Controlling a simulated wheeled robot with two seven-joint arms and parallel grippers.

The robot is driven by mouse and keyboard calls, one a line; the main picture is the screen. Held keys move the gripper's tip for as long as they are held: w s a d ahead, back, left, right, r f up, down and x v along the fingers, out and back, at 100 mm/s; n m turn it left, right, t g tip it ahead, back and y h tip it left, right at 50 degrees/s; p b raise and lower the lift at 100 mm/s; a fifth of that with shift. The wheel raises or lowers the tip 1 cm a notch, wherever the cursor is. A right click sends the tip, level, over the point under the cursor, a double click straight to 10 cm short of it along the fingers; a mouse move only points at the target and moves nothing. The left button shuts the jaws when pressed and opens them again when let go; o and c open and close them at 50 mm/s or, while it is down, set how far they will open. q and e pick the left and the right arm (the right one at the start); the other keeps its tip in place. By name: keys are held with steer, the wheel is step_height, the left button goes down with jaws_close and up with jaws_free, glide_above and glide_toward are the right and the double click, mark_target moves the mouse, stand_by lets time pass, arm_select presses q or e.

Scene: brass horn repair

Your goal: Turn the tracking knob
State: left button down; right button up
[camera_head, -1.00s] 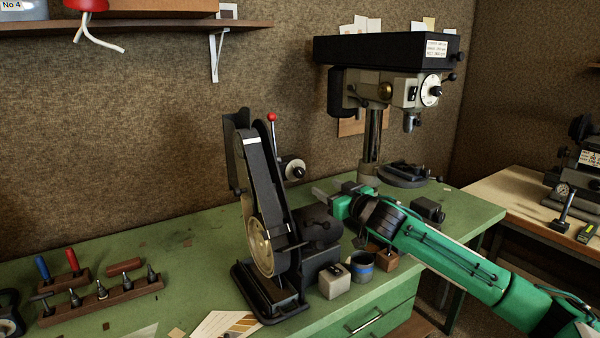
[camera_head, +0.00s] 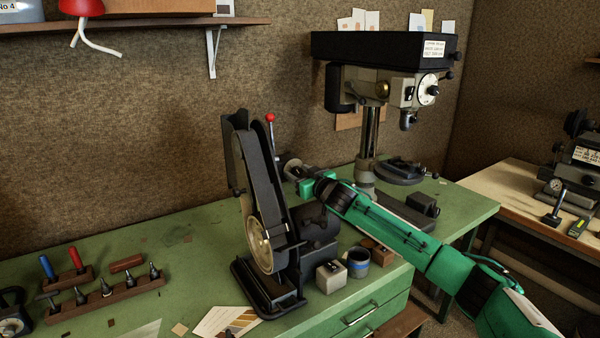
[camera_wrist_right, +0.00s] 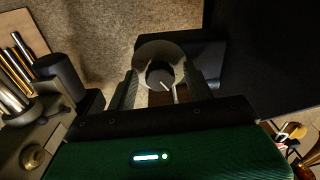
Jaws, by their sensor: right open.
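The tracking knob is a dark round knob with a white pointer line on a pale disc; it shows in the right wrist view (camera_wrist_right: 158,73) between my right fingers. In the head view only part of its pale disc (camera_head: 285,162) shows, at the right side of the black belt sander (camera_head: 262,200), with my gripper in front of it. My right gripper (camera_head: 292,172) is open, its fingers on either side of the knob in the wrist view (camera_wrist_right: 160,88). I cannot tell whether they touch it. My left gripper is not in view.
The sander has a red-tipped lever (camera_head: 270,118) close above the knob. A drill press (camera_head: 385,85) stands behind to the right. A grey block (camera_head: 331,276) and a blue-banded cup (camera_head: 358,263) are on the green bench below my arm. Bit holders (camera_head: 105,297) lie at left.

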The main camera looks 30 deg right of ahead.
steer(key=shift+c, duration=0.4)
steer(key=c, duration=0.9)
steer(key=shift+r+n+p, duration=0.15)
steer(key=shift+n+p, duration=0.8)
steer(key=shift+n, duration=0.45)
steer(key=shift+n+p, duration=0.8)
steer(key=shift+n, duration=0.9)
